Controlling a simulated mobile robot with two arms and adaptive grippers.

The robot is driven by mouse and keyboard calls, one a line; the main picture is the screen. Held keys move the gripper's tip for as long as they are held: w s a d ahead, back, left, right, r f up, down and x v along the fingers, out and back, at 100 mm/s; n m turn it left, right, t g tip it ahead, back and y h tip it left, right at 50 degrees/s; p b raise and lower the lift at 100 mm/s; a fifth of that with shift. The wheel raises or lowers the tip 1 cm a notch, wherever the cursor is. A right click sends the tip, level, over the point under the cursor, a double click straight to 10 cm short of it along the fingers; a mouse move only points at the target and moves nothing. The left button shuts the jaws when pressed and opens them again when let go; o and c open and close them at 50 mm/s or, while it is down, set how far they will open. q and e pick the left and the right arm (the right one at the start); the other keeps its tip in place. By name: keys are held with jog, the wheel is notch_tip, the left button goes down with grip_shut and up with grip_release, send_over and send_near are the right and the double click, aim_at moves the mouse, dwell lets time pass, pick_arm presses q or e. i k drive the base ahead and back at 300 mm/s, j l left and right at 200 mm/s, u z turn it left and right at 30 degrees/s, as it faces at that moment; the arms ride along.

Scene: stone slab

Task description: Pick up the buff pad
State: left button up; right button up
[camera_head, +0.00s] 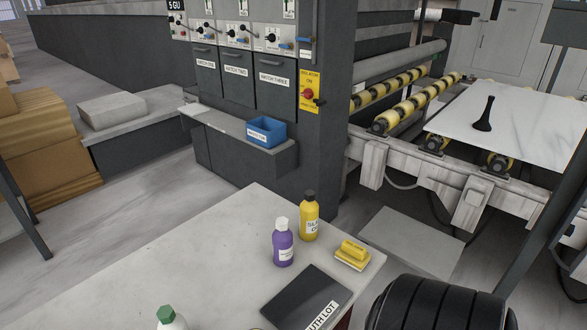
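A yellow block with a small label on its front, which looks like the buff pad (352,253), lies at the right edge of the pale table (190,262). It has a raised yellow top part on a wider, paler base. A yellow bottle (309,218) with a dark cap stands just left of it, and a purple bottle (283,246) with a white cap stands further left. Neither of my grippers shows in the head view.
A dark flat panel marked "UTH LOT" (300,296) and a green-capped white bottle (170,319) are at the table's front. A large black ribbed rounded form fills the lower right. A blue bin (266,132) sits on the ledge behind. The table's left part is clear.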

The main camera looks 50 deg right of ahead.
aim_at(351, 254)
jog(key=z, duration=2.15)
